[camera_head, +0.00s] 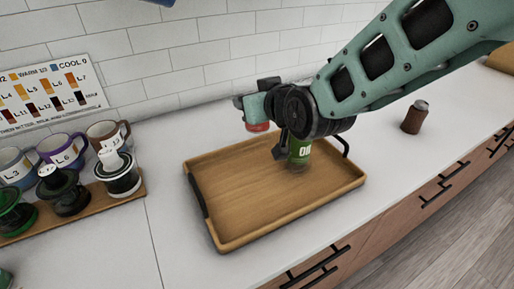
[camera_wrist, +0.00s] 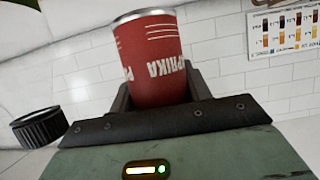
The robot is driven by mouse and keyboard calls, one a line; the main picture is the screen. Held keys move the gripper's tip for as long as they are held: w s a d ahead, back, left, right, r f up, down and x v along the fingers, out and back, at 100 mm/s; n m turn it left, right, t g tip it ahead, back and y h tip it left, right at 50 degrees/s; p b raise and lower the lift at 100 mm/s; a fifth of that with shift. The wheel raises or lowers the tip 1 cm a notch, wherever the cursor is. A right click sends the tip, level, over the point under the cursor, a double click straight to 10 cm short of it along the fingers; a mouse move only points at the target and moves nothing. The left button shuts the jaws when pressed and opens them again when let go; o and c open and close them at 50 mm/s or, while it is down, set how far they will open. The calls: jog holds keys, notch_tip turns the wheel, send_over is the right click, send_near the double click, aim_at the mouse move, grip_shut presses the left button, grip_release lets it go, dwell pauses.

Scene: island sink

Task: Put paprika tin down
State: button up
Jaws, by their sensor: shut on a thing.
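The paprika tin (camera_wrist: 152,60) is red with pale lettering and a silver rim. In the wrist view it sits between the two dark fingers of my gripper (camera_wrist: 160,92), which is shut on it. The rest of the tin is hidden by my gripper there. I cannot tell whether its base touches the tray.
A green-labelled container (camera_head: 300,151) stands on the tray, partly behind my wrist. A brown cylinder (camera_head: 413,118) stands on the counter at right. Mugs (camera_head: 62,151) and dark-bodied containers (camera_head: 119,177) stand at left. The front left of the tray is clear. A black ridged cap (camera_wrist: 38,127) shows in the wrist view.

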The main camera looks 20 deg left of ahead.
notch_tip(320, 180, down, 12)
jog(key=shift+f+p, duration=0.25)
jog(key=shift+p, duration=0.45)
jog(key=shift+f, duration=0.2)
jog(key=o, duration=1)
jog(key=shift+r, duration=0.15)
jog(key=shift+s+d+r, duration=0.1)
jog(key=b+v, duration=0.3)
jog(key=v, duration=0.8)
jog(key=shift+s+d+r, duration=0.2)
jog(key=shift+s+d, duration=0.05)
